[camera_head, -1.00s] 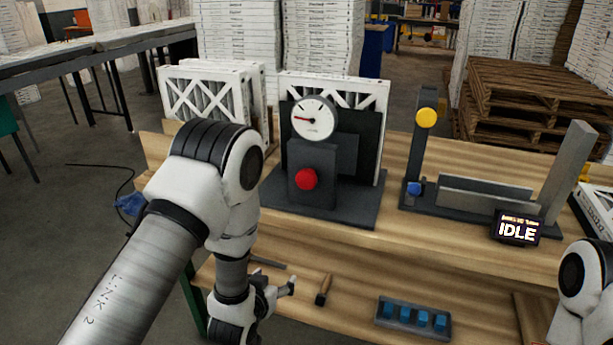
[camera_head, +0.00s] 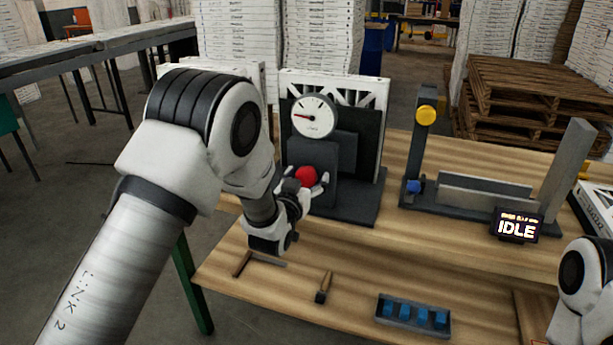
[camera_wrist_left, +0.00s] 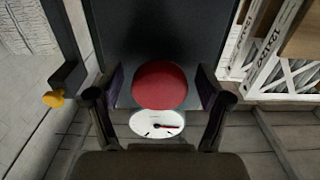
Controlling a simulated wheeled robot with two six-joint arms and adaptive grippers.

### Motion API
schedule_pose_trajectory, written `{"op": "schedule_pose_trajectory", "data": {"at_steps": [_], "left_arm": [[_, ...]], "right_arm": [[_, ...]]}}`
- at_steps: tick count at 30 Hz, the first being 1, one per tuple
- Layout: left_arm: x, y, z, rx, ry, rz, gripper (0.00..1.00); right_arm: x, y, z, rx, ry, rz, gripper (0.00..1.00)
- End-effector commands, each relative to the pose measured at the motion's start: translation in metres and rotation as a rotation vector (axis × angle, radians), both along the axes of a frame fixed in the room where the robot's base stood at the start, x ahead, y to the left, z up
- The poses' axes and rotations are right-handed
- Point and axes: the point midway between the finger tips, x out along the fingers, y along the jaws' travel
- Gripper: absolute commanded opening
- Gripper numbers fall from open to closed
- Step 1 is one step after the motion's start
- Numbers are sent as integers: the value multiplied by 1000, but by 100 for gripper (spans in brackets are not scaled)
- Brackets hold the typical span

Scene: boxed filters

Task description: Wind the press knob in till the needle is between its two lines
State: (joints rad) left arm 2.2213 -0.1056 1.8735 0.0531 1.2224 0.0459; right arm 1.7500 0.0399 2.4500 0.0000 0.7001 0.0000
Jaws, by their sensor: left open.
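The red press knob (camera_head: 306,176) sits on the front of the dark press (camera_head: 352,200). The round white gauge (camera_head: 314,116) is above it; its red needle points left in the head view, and its two lines are too small to make out. My left gripper (camera_head: 310,184) is at the knob with its fingers open. In the left wrist view the knob (camera_wrist_left: 160,85) lies between the two spread fingers (camera_wrist_left: 160,92), with gaps at both sides. The gauge (camera_wrist_left: 165,125) shows partly behind the knob there. My right gripper is out of view; only part of that arm shows.
A fixture with a yellow knob (camera_head: 426,116) and a blue knob (camera_head: 414,187) stands right of the press. A small display (camera_head: 516,226) reads IDLE. A tray (camera_head: 412,321) of blue pieces and a brush (camera_head: 323,289) lie on the lower front surface.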

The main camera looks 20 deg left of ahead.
Motion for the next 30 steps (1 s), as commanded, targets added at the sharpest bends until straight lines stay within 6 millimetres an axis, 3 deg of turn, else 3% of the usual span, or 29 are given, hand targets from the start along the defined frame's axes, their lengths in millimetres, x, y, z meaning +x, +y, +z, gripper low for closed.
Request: {"op": "schedule_pose_trajectory", "data": {"at_steps": [1, 2, 6, 7, 20, 30], "left_arm": [[0, 0, 0, 0, 0, 0, 78], [0, 0, 0, 0, 0, 0, 71], [0, 0, 0, 0, 0, 0, 21], [0, 0, 0, 0, -1, 0, 18], [0, 0, 0, 42, -3, 0, 18], [0, 1, -1, 251, -13, 1, 18]], "right_arm": [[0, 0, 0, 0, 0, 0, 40], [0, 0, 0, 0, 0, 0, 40], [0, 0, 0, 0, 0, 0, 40], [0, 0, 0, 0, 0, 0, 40], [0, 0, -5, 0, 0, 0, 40], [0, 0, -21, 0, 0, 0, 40]]}}
